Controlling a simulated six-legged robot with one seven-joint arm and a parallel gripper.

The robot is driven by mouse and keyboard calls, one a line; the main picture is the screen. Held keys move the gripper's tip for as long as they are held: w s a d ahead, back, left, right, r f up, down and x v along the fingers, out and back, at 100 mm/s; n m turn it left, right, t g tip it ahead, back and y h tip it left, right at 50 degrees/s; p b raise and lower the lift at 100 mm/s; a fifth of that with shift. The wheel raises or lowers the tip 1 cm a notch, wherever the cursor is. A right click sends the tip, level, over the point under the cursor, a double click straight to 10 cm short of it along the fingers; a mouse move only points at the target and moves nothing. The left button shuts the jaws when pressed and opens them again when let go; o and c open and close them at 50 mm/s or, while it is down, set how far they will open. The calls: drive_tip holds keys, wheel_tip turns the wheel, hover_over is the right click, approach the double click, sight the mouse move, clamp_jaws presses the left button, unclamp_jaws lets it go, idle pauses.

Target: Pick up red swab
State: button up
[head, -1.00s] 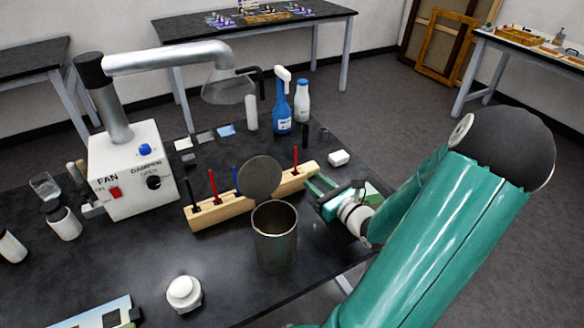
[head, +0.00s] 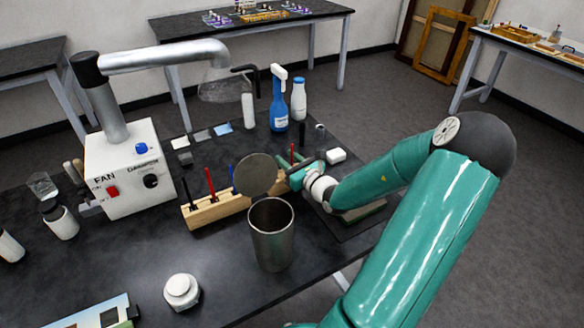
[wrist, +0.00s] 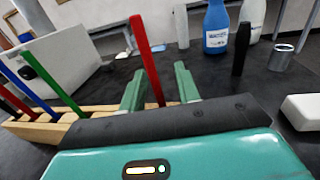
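A red swab (wrist: 146,55) stands upright in the right end of a wooden rack, and its upper part also shows in the head view (head: 292,153). My gripper (wrist: 160,80) is open, with its two green fingers on either side of that swab in the wrist view. I cannot tell whether they touch it. In the head view my gripper (head: 297,174) is at the rack's right end. A second red swab (head: 210,182) stands further left in the wooden rack (head: 215,213), beside black and blue ones. The swab's lower end is hidden behind my gripper.
A metal bin (head: 272,238) with a raised round lid (head: 255,174) stands in front of the rack. A white block (head: 336,156) lies right of my gripper. A blue spray bottle (head: 279,108) and white bottle (head: 299,99) stand behind. A fan box (head: 130,172) is at left.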

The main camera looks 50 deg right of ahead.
clamp_jaws()
drive_tip(key=shift+r, duration=0.15)
wheel_tip(320, 180, up, 10)
idle(0.9)
